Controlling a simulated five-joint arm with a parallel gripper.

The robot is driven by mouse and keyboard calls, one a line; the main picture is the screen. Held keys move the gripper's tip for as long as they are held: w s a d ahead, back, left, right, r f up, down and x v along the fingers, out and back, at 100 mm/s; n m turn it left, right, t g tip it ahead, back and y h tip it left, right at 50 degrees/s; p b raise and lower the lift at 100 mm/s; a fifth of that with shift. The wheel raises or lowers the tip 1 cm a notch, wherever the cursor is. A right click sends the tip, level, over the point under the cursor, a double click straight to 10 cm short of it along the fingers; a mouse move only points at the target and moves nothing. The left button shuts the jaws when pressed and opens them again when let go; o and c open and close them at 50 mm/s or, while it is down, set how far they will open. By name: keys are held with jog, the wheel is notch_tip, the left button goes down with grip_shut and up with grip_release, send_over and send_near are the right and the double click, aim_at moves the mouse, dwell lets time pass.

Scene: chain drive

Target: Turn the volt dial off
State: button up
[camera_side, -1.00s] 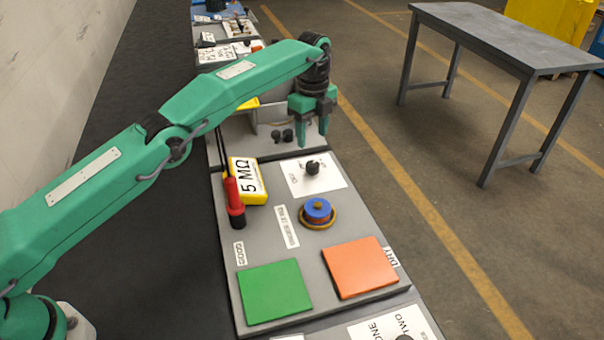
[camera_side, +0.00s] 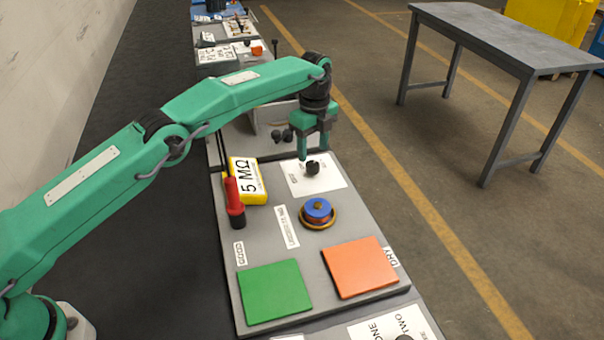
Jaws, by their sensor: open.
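The dial is a small black knob (camera_side: 312,168) on a white label plate (camera_side: 328,182) near the far end of the grey panel. Its printed marks are too small to read. My green gripper (camera_side: 312,157) points down with its fingers apart, right above or just behind the knob. The left fingertip reaches near the plate's far edge. I cannot tell whether either finger touches the knob. Nothing is held.
A yellow meter (camera_side: 246,180) marked 5 MΩ and a red-and-black probe (camera_side: 233,205) lie left of the dial. A blue and brass round part (camera_side: 318,211) sits nearer, before green (camera_side: 273,292) and orange (camera_side: 360,267) pads. A grey table (camera_side: 500,35) stands apart at right.

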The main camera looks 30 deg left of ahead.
aim_at(312, 163)
jog(key=shift+f, duration=2.15)
jog(key=c, duration=1)
